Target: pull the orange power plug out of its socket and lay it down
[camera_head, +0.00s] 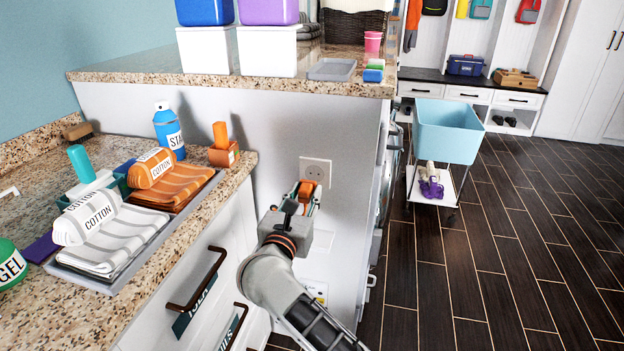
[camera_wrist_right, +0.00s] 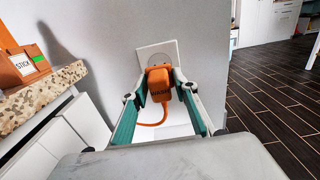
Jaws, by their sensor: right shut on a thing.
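The orange power plug (camera_wrist_right: 159,84) is between the fingers of my right gripper (camera_head: 307,190), which is shut on it. In the head view the plug (camera_head: 305,188) shows only in part between the fingers. It is at the white socket (camera_head: 317,168) on the grey side panel; the wrist view shows the socket plate (camera_wrist_right: 146,55) right behind it. I cannot tell whether its pins are in the socket. An orange cord (camera_wrist_right: 151,124) hangs from the plug and curves left. My left gripper is not in view.
A granite counter (camera_head: 215,200) on the left holds a tray of towels, bottles and an orange block. Drawers with dark handles (camera_head: 208,280) are below it. A blue tub on a cart (camera_head: 447,130) stands right, on open dark floor. A second outlet (camera_head: 316,290) is lower on the panel.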

